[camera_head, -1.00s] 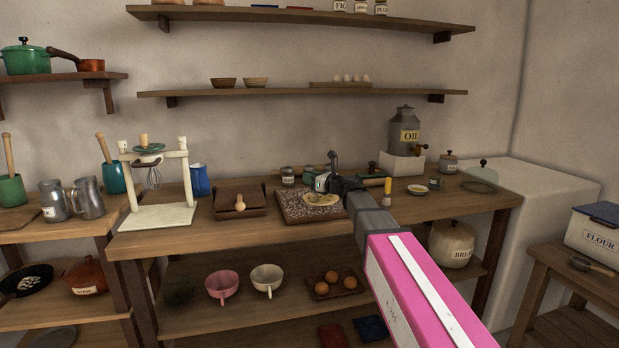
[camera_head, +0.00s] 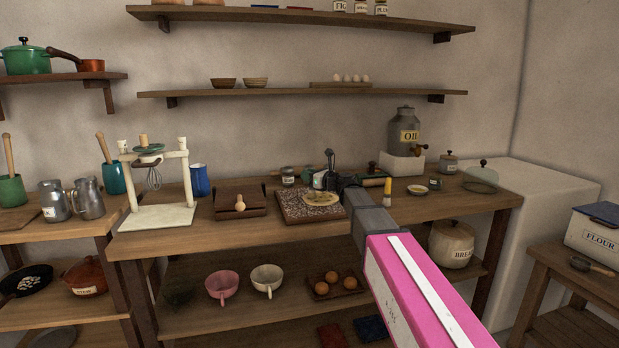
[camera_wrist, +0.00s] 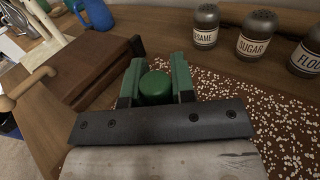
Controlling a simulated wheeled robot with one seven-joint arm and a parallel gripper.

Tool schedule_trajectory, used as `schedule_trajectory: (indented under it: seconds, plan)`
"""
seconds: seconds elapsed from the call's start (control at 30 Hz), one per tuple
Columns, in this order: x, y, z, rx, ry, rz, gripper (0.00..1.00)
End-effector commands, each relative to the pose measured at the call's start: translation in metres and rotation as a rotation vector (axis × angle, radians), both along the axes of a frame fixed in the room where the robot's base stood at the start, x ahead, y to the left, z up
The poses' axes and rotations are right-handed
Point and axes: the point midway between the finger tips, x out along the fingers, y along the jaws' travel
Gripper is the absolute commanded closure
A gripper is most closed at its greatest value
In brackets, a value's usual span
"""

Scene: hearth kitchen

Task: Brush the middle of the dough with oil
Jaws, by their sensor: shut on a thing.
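The flat, pale yellow dough (camera_head: 322,199) lies on a dark board (camera_head: 296,214) scattered with white flour. My gripper (camera_head: 328,180) is above the dough's back edge in the head view. In the wrist view its green jaws (camera_wrist: 156,72) are shut on a green round-ended thing (camera_wrist: 155,90), seen end-on, likely the brush handle. Its lower end and any bristles are hidden, and I cannot tell whether it touches the dough. The dough is hidden in the wrist view. A small dish (camera_head: 418,189) with yellowish contents, perhaps oil, stands to the right.
A wooden box (camera_head: 240,203) sits left of the board. Shaker jars labelled sugar (camera_wrist: 258,33) and sesame (camera_wrist: 205,26) stand behind it. The front right of the counter is clear.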

Motion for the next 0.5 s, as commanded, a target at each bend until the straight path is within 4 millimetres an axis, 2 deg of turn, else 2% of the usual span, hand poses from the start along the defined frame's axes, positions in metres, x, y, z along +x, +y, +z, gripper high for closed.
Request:
schedule_trajectory:
  seconds: [0.5]
  plan:
    - [0.034, 0.011, -0.001, 0.0, 0.0, 0.0, 1.0]
